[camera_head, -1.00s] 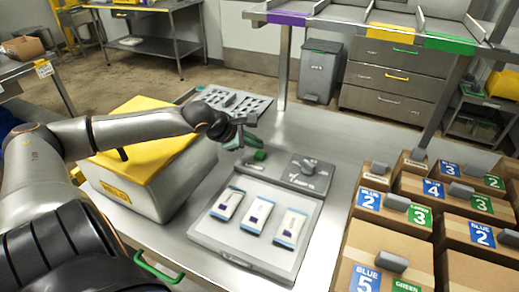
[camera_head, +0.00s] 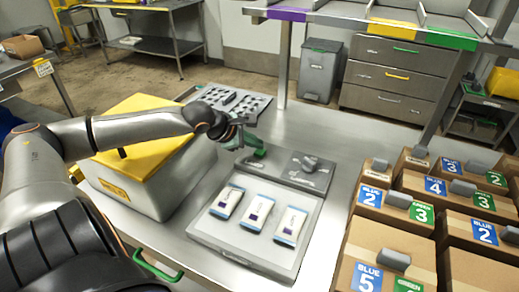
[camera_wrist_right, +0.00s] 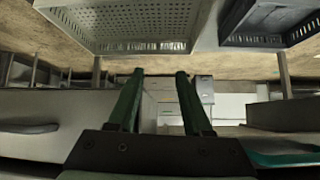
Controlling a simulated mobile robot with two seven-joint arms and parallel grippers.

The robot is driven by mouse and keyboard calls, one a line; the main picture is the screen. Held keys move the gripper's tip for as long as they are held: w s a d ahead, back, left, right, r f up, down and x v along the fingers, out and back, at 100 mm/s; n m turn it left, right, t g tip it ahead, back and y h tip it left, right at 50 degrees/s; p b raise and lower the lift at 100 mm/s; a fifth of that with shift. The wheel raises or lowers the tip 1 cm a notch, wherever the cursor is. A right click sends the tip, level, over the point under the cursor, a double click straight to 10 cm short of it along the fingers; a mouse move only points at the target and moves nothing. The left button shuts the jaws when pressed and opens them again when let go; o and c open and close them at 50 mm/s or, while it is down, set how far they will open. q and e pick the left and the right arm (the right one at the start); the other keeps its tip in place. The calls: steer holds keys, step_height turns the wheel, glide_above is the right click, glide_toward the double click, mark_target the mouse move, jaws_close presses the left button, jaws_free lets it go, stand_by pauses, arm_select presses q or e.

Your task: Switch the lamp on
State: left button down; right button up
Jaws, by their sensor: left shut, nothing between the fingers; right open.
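A grey control box (camera_head: 283,172) lies on the steel table, with a dark grey knob (camera_head: 309,162) on its right half. A green switch (camera_head: 258,154) sits at its left end. In front of the box is a flat grey panel (camera_head: 262,252) bearing three white and blue packets (camera_head: 258,214). My left gripper (camera_head: 247,143) is shut and empty, its green fingers pointing down right at the green switch. I cannot tell whether they touch it. No glow shows on the panel. In the right wrist view my right gripper (camera_wrist_right: 159,75) is open and empty, away from the box.
A grey bin with a yellow lid (camera_head: 148,165) stands left of the panel. A perforated tray (camera_head: 230,102) lies behind the gripper. Cardboard boxes (camera_head: 400,235) with number labels crowd the right. An overhead shelf (camera_head: 365,25) stands at the back.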

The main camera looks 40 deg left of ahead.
mark_target(256, 153)
arm_select(q)
steer(key=shift+f+b, duration=0.5)
stand_by(0.5)
steer(key=shift+r, duration=0.1)
steer(key=shift+r+p, duration=0.8)
steer(key=shift+r, duration=0.05)
step_height(256, 153, up, 6)
steer(key=p, duration=0.5)
